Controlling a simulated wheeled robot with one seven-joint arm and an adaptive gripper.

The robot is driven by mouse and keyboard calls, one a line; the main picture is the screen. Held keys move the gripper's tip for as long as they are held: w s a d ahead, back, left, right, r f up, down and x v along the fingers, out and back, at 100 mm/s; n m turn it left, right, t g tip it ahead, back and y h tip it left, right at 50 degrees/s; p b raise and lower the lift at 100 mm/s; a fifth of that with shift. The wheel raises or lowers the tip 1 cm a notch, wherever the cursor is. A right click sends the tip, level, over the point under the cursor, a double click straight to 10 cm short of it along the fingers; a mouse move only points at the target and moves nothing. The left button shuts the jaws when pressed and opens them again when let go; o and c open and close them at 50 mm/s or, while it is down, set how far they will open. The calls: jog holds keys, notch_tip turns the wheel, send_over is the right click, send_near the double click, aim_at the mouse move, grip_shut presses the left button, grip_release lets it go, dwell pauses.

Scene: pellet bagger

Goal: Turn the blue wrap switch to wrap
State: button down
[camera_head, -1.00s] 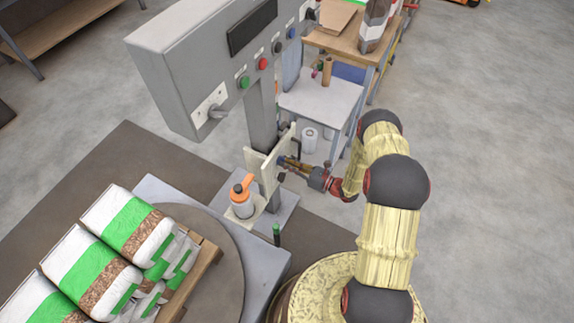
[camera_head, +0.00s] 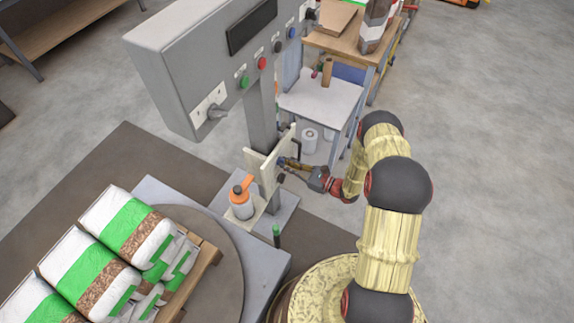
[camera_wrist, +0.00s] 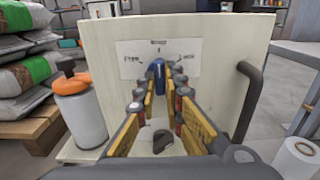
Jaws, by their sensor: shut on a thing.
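The blue wrap switch (camera_wrist: 158,71) sits on a cream panel (camera_wrist: 232,40), in front of a white label (camera_wrist: 186,50). The label has words at left, top and right, too small to read surely. In the wrist view the switch looks upright, below the top word; its lower part is hidden between the fingers. My gripper (camera_wrist: 160,88) is shut on the switch, one finger on each side. In the head view my gripper (camera_head: 286,163) reaches the panel's right side from the right, and the switch is mostly hidden.
A dark handle (camera_wrist: 249,98) stands out right of the switch. A white bottle with an orange top (camera_head: 241,200) stands beside the panel. A grey control box (camera_head: 180,70) overhangs at upper left. Stacked bags (camera_head: 125,220) lie on a pallet at left. Open floor lies to the right.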

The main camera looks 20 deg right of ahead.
jog(key=c, duration=2)
grip_release()
jog(key=shift+o, duration=0.5)
jog(key=v, duration=1.2)
